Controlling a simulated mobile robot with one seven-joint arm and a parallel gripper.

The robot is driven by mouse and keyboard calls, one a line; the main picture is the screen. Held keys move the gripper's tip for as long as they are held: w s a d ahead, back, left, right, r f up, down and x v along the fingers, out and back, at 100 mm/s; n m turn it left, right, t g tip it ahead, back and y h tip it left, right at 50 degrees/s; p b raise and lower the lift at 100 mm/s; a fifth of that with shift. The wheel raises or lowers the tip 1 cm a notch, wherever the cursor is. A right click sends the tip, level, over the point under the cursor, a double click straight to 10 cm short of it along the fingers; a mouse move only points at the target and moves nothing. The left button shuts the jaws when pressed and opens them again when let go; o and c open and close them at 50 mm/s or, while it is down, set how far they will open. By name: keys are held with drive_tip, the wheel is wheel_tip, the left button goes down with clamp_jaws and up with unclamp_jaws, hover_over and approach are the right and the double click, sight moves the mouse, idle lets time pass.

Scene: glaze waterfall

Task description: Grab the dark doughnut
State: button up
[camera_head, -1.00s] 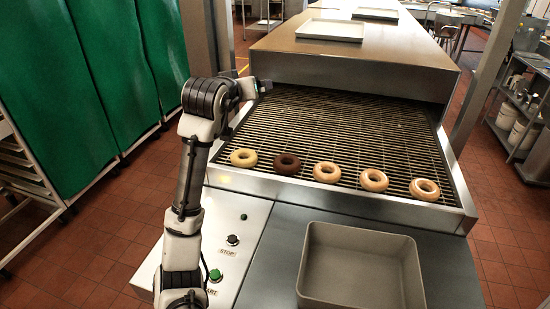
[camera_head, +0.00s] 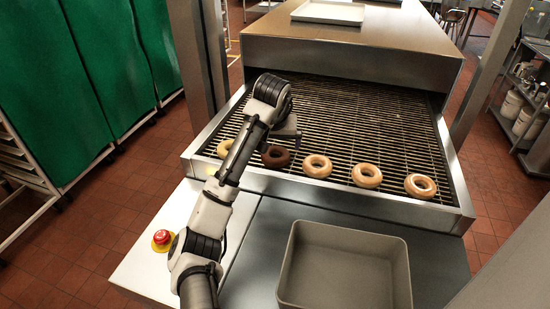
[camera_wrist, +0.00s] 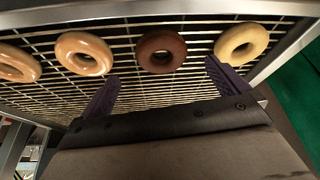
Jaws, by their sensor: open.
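The dark doughnut (camera_head: 276,157) lies flat on the wire conveyor (camera_head: 345,130), second from the left in the front row. In the wrist view the dark doughnut (camera_wrist: 161,51) is upper middle, between the lines of my two fingers and beyond their tips. My gripper (camera_head: 288,133) hangs over the conveyor close behind the dark doughnut in the head view. My gripper's fingers (camera_wrist: 160,72) show spread apart in the wrist view, with nothing between them.
Pale doughnuts (camera_head: 317,166) lie on both sides of the dark one; the leftmost (camera_head: 226,149) is partly behind my arm. A grey bin (camera_head: 345,292) stands in front of the conveyor. A red button (camera_head: 162,238) is at left. The oven hood (camera_head: 350,45) rises behind.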

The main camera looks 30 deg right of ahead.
sight(276, 153)
drive_tip(key=x, duration=0.2)
drive_tip(key=shift+w+d+f, duration=0.1)
drive_tip(key=shift+w+f, duration=0.05)
drive_tip(key=shift+f, duration=0.2)
drive_tip(key=p+x, duration=0.1)
drive_tip(key=x, duration=0.1)
drive_tip(key=p+x, duration=0.1)
drive_tip(key=x, duration=0.1)
drive_tip(key=shift+w+d+r, duration=0.15)
drive_tip(key=shift+w+d, duration=0.05)
drive_tip(key=shift+w, duration=0.2)
drive_tip(key=shift+w+d+f, duration=0.15)
drive_tip(key=shift+w+f, duration=0.05)
drive_tip(key=shift+f, duration=0.4)
drive_tip(key=c, duration=0.9)
